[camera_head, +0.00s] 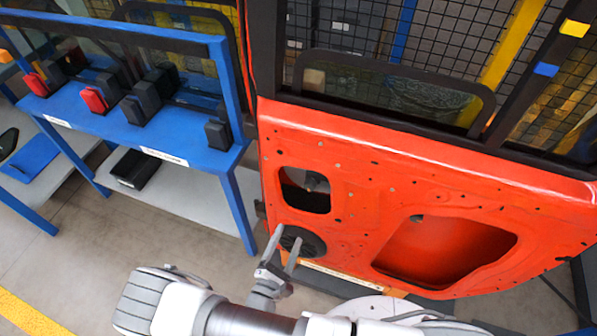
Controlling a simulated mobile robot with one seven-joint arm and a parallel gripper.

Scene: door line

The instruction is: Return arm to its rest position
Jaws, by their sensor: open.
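My gripper (284,248) is at the lower middle of the head view, in front of a red-orange car door panel (345,165). Its two fingers stand apart and point up toward the door's lower left part. Nothing shows between them. Behind the fingertips is a dark round part (303,241) in the door. I cannot tell how far the fingers are from the door. My white and grey arm runs along the bottom edge of the view.
A blue workbench (170,137) on the left holds several black parts, including ones with red fronts (93,99). A black bin (136,168) sits on its lower shelf. Mesh fencing (440,50) stands behind the door. Grey floor (120,235) is clear at lower left.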

